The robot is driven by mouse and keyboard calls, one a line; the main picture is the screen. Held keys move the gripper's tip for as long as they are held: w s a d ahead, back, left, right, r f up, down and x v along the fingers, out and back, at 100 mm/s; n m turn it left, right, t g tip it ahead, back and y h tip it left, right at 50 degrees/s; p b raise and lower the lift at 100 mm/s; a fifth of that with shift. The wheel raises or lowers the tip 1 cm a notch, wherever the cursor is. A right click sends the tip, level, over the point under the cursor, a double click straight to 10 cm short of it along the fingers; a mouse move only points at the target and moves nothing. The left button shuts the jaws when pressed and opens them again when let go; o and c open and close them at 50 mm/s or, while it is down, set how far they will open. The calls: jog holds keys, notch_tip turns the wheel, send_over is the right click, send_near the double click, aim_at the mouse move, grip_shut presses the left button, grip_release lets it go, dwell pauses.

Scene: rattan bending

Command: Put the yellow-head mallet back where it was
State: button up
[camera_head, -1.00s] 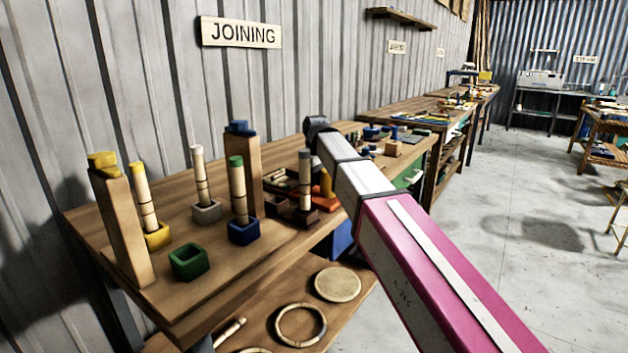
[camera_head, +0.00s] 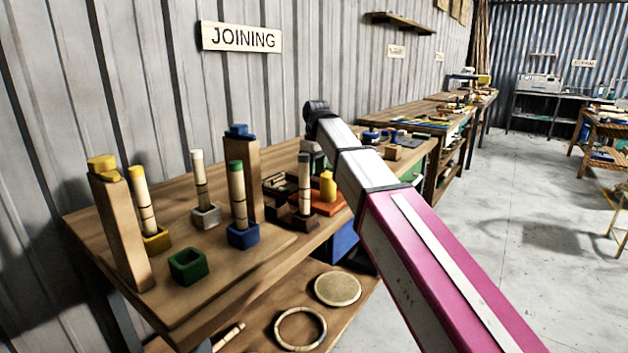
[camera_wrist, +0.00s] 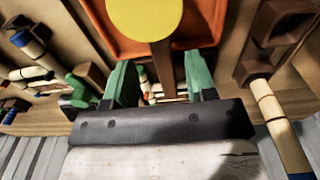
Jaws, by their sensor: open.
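In the wrist view the mallet's round yellow head (camera_wrist: 145,18) is at the top, over an orange tray (camera_wrist: 205,25). Its brown handle (camera_wrist: 161,65) runs down between the two green fingers of my gripper (camera_wrist: 154,78). The fingers are open, with a gap on both sides of the handle. In the head view a yellow shape (camera_head: 328,187), probably the mallet head, shows at the orange tray (camera_head: 325,208) on the bench, beside my arm. Whether the mallet rests on the tray is unclear.
A dark holder with an upright rattan piece (camera_head: 304,185) stands just left of the tray. Further left are blue (camera_head: 243,235), white (camera_head: 206,216) and yellow (camera_head: 155,240) holders with rattan, an empty green box (camera_head: 188,266) and two wooden posts (camera_head: 120,225).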

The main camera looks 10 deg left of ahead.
aim_at(315, 180)
notch_tip(315, 180, up, 6)
jog(key=shift+d+r, duration=0.15)
jog(key=shift+s, duration=0.1)
dwell(0.4)
